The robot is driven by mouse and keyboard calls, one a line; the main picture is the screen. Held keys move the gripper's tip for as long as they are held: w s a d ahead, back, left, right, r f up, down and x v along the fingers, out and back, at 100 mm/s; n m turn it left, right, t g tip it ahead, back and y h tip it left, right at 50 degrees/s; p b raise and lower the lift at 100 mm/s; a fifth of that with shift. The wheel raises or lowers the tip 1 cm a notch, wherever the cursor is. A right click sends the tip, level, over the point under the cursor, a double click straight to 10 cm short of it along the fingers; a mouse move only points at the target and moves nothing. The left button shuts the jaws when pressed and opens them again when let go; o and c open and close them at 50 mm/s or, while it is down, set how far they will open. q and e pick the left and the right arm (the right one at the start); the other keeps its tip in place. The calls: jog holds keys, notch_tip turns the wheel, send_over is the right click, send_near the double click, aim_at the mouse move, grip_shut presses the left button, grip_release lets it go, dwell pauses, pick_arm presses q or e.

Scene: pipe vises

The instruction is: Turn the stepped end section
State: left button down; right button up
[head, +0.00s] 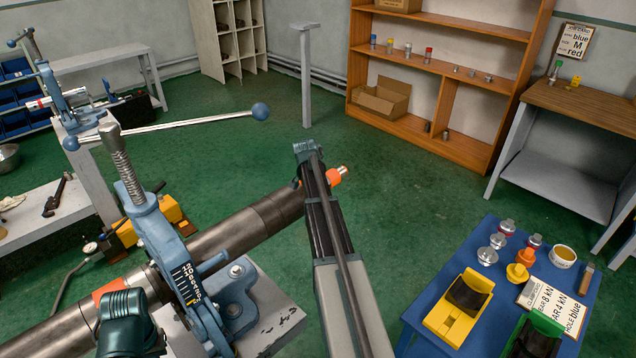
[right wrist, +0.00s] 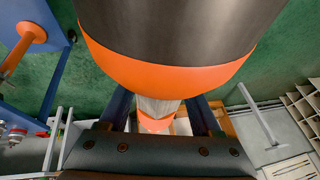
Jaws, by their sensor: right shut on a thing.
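A long dark pipe (head: 235,232) runs from the lower left up toward the middle, held in a blue vise (head: 168,255) with a printed scale. Its far stepped end section (head: 338,177) has an orange band and a narrow tip. In the right wrist view the end section steps from an orange collar (right wrist: 168,72) to a thin silvery neck (right wrist: 157,105) with an orange tip. My right gripper (head: 306,160) is at this end, shut on the neck, its dark blue fingers (right wrist: 160,114) on either side.
The vise's long ball-ended handle (head: 170,130) sticks out above the pipe. A blue table (head: 440,268) at right holds a yellow block (head: 459,309), a green block (head: 535,338), small fittings and cards. An orange shelf (head: 455,80) stands behind. Green floor is clear between.

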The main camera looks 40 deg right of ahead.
jog(key=shift+a+g, duration=0.1)
jog(key=shift+g, duration=0.9)
jog(key=o, duration=1.4)
jog(key=p+v, duration=1.3)
jog(key=shift+w+a+r, duration=0.15)
jog(key=shift+r, duration=0.25)
jog(key=shift+f, duration=0.1)
